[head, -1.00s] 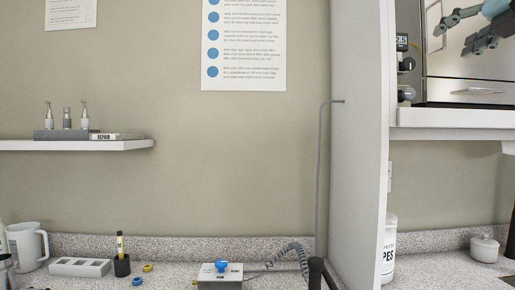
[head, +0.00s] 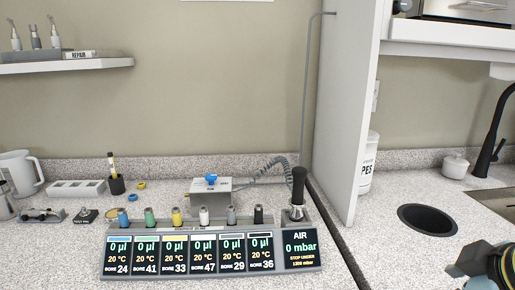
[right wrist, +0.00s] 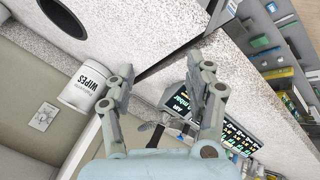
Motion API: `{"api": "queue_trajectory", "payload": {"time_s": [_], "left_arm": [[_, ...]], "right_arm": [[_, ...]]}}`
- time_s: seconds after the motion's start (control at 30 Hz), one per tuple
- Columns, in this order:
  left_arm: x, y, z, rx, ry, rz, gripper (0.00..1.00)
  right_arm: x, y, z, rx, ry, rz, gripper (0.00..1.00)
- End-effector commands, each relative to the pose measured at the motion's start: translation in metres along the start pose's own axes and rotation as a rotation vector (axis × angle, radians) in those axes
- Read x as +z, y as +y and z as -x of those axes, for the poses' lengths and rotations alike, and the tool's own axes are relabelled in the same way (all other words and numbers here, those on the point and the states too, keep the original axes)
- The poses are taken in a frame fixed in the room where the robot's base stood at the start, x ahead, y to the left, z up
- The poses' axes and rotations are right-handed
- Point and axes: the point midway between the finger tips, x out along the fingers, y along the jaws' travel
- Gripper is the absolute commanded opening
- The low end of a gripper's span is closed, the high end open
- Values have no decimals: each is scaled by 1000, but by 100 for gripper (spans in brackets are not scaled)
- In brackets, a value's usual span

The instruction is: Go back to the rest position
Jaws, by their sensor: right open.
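My right gripper (right wrist: 168,85) is open and empty in the right wrist view, its two grey fingers apart above the counter area. Below and beyond it the display panel (right wrist: 240,138) and the wipes tub (right wrist: 84,86) show. In the head view part of my right arm (head: 488,265) shows at the lower right corner. My left gripper is not in view.
A row of displays (head: 190,254) with an air unit (head: 300,251) stands on the speckled counter (head: 60,265). A white partition (head: 348,110) divides it from a right bay with a round hole (head: 428,218), black tap (head: 493,140) and lidded jar (head: 456,165).

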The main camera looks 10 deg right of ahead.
Motion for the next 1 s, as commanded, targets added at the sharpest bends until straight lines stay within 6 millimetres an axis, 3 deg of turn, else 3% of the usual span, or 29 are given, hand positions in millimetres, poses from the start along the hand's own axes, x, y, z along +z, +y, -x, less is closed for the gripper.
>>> {"api": "queue_trajectory", "payload": {"time_s": [0.03, 0.1, 0.37, 0.4, 0.57, 0.77, 0.87, 1.0], "left_arm": [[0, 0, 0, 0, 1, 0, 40], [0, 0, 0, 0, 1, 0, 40], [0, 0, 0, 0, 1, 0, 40], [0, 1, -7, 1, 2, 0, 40], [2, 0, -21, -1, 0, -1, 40], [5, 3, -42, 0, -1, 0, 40], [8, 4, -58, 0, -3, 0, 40], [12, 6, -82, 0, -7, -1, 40]], "right_arm": [[9, -21, 2, -37, -30, -84, 54], [21, -46, 7, -78, -76, -191, 54], [52, -119, 29, -189, -248, -525, 54], [59, -122, 6, -182, -251, -509, 54], [82, -144, -58, -187, -272, -506, 54], [130, -186, -148, -197, -308, -509, 54], [171, -219, -201, -205, -334, -512, 54], [246, -277, -268, -217, -377, -516, 54]]}}
